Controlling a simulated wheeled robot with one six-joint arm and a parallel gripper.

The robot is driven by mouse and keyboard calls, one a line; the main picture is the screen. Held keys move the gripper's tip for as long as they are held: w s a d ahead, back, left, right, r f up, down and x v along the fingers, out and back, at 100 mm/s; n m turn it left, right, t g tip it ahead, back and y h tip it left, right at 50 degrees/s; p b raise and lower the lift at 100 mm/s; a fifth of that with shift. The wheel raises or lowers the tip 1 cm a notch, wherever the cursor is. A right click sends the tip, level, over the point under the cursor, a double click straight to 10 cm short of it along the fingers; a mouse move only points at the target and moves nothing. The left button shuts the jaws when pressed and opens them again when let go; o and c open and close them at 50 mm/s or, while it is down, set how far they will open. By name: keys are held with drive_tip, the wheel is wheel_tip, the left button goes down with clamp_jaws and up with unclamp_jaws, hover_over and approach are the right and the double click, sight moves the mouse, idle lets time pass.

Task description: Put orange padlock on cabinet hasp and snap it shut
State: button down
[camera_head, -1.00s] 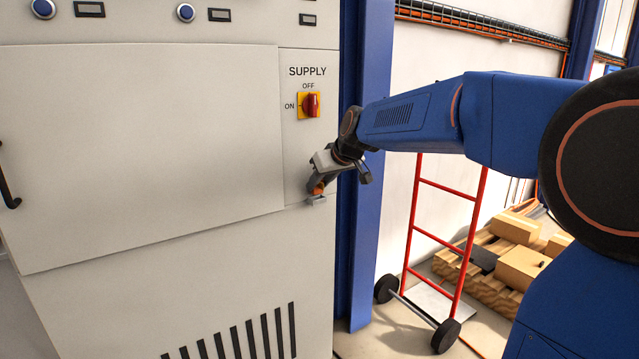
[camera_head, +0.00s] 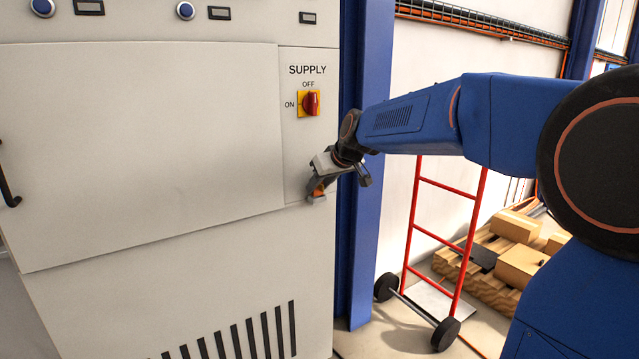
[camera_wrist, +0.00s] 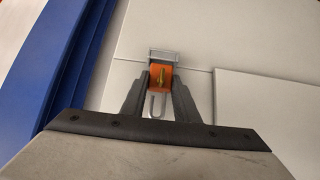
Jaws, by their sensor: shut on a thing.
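The orange padlock (camera_wrist: 163,77) is between the fingertips of my gripper (camera_wrist: 160,82) in the wrist view. A brass-coloured strip shows on its face, and a pale U-shaped shackle extends from it toward the gripper's palm. The grey cabinet hasp (camera_wrist: 164,56) lies right at the padlock's far edge; I cannot tell whether the shackle passes through it. In the head view my gripper (camera_head: 316,188) is shut on the padlock (camera_head: 319,190), close to the cabinet front, with the small hasp (camera_head: 318,199) just below it.
The cabinet (camera_head: 150,140) carries a red and yellow SUPPLY switch (camera_head: 309,103) above the gripper. A blue column (camera_head: 362,240) stands close at the right. A red hand truck (camera_head: 440,240) and a pallet with boxes (camera_head: 520,265) are further right.

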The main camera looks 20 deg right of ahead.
drive_tip(key=shift+f, duration=0.6)
drive_tip(key=c, duration=1.3)
unclamp_jaws()
drive_tip(key=v, duration=1.7)
drive_tip(key=shift+r, duration=0.15)
drive_tip(key=shift+s+d, duration=0.1)
drive_tip(key=s+d+f+m+g+h, duration=0.1)
drive_tip(key=s+f+g, duration=0.1)
drive_tip(key=s+f, duration=1.1)
drive_tip(key=s+d+f+m+g+h, duration=0.1)
drive_tip(key=s+d+f+m, duration=0.1)
drive_tip(key=s+f, duration=1.1)
drive_tip(key=s, duration=0.5)
drive_tip(key=shift+s+f+m+g+h, duration=0.25)
drive_tip(key=shift+f+m+g+h, duration=0.05)
drive_tip(key=shift+f+g+h, duration=0.1)
